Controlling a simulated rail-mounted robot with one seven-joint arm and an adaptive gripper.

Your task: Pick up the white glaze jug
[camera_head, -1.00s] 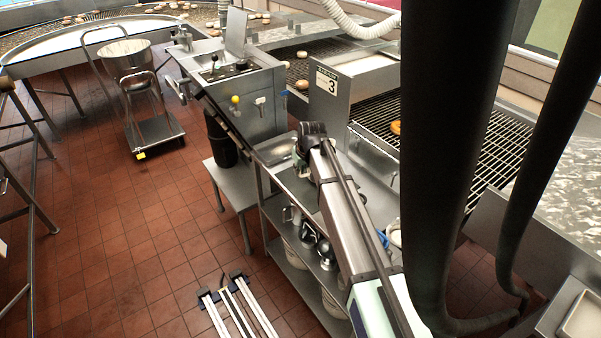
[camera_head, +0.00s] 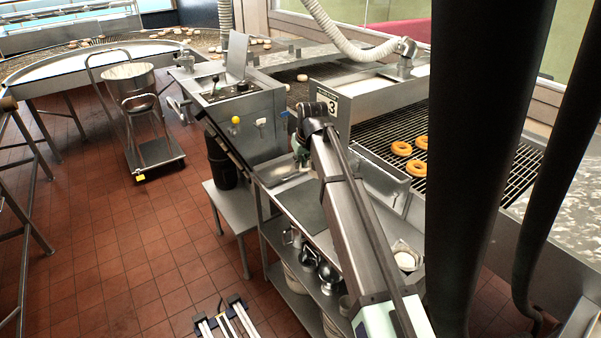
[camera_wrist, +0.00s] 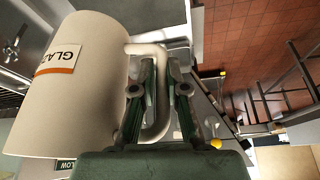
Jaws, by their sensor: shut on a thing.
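The white glaze jug (camera_wrist: 95,105) fills the left of the wrist view, with an orange-lined label reading "GLA…" on its side. Its handle (camera_wrist: 160,50) passes between the green fingers of my gripper (camera_wrist: 160,85), which is shut on the handle. The jug's body is beside the fingers, to their left. In the head view my gripper (camera_head: 301,150) is over the back of the steel work table (camera_head: 303,203), by the machine. The jug cannot be made out clearly there, as my arm and wrist cover that spot.
A pot with white contents (camera_head: 407,258) stands on the table to the right of my arm. Metal vessels (camera_head: 327,272) sit on the shelf below. A control box (camera_head: 245,112) stands just behind. Orange doughnuts (camera_head: 401,148) lie on the wire conveyor. A wheeled trolley (camera_head: 158,153) stands at left.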

